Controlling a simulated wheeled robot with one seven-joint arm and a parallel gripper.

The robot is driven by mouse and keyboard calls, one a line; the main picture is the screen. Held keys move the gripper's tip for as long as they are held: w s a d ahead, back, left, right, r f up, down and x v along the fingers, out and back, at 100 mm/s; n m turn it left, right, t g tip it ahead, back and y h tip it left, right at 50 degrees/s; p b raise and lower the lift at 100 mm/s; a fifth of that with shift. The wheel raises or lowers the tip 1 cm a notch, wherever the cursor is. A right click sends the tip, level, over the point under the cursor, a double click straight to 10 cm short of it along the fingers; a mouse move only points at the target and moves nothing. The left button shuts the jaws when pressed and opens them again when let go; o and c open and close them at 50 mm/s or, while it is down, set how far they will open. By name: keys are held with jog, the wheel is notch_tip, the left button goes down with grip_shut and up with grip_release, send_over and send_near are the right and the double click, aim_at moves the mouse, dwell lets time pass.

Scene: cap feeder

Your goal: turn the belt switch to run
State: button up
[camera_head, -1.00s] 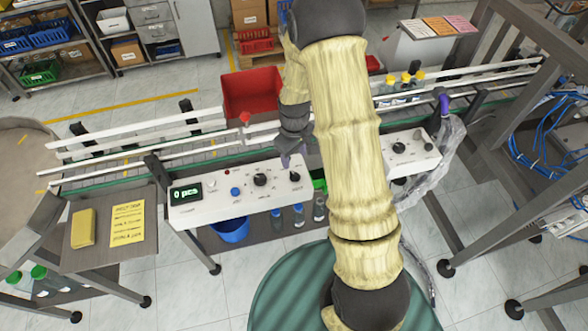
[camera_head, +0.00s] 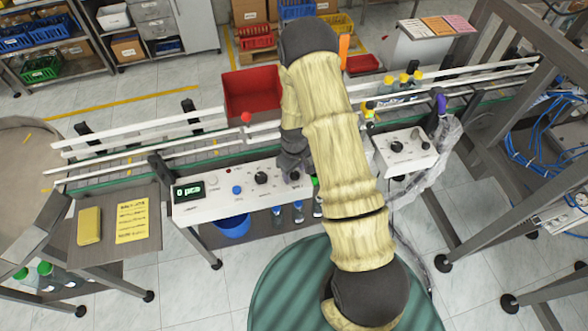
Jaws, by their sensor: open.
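A long white control panel (camera_head: 222,203) sits in front of the conveyor, with a display reading "0 pcs" (camera_head: 188,191). It carries a blue button (camera_head: 237,190), a black rotary knob (camera_head: 261,178) and another dark knob at its right end, partly covered by my gripper. The panel's labels are too small to read, so I cannot tell which knob is the belt switch. My gripper (camera_head: 294,174) is open, pointing down at this right-end knob; whether it touches cannot be told. A second white box (camera_head: 405,160) to the right has a black knob (camera_head: 397,146).
The conveyor rails (camera_head: 130,140) run behind the panel, with a red bin (camera_head: 252,92) beyond. Yellow-capped bottles (camera_head: 404,80) stand on the belt at right. A side table (camera_head: 115,258) with a yellow sheet is at left. A blue bucket (camera_head: 233,228) is below the panel.

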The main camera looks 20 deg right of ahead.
jog(key=c, duration=0.9)
jog(key=shift+c, duration=0.2)
